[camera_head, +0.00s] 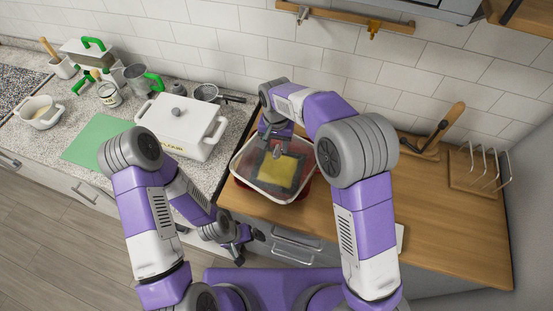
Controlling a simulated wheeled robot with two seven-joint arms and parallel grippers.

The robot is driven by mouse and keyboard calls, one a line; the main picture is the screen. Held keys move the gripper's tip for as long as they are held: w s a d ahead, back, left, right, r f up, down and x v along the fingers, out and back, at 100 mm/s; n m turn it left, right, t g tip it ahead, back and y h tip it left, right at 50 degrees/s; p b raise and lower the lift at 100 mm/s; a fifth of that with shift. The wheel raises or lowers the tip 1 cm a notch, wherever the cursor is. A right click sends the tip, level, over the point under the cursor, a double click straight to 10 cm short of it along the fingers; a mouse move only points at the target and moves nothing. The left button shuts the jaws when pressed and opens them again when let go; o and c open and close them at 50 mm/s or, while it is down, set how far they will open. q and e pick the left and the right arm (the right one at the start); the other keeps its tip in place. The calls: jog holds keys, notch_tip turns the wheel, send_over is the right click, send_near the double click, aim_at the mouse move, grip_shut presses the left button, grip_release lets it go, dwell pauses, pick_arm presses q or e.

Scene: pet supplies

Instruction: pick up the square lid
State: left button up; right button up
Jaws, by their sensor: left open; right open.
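The square lid (240,172) appears as a clear sheet with a pale rim, lying over a red container (303,192) on the wooden counter. A yellow square patch (278,174) with a grey surround shows within its outline; I cannot tell whether it is on the lid or beneath it. My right gripper (276,149) is open, pointing down over the far part of the lid. I cannot tell whether its fingers touch the lid. My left gripper (246,245) is open and empty, low in front of the counter edge, apart from the lid.
A white lidded box (182,128) stands left of the container, with a strainer (207,92) behind it. A green mat (95,142), a can (109,95) and a metal jug (138,78) are farther left. A wire rack (480,170) stands right. The wooden counter's right part (450,225) is mostly clear.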

aim_at(277, 150)
jog(key=f, duration=0.3)
jog(key=shift+w+f, duration=0.1)
jog(key=shift+w, duration=0.1)
jog(key=shift+s, duration=0.1)
jog(key=shift+c, duration=0.5)
grip_shut()
dwell(0.6)
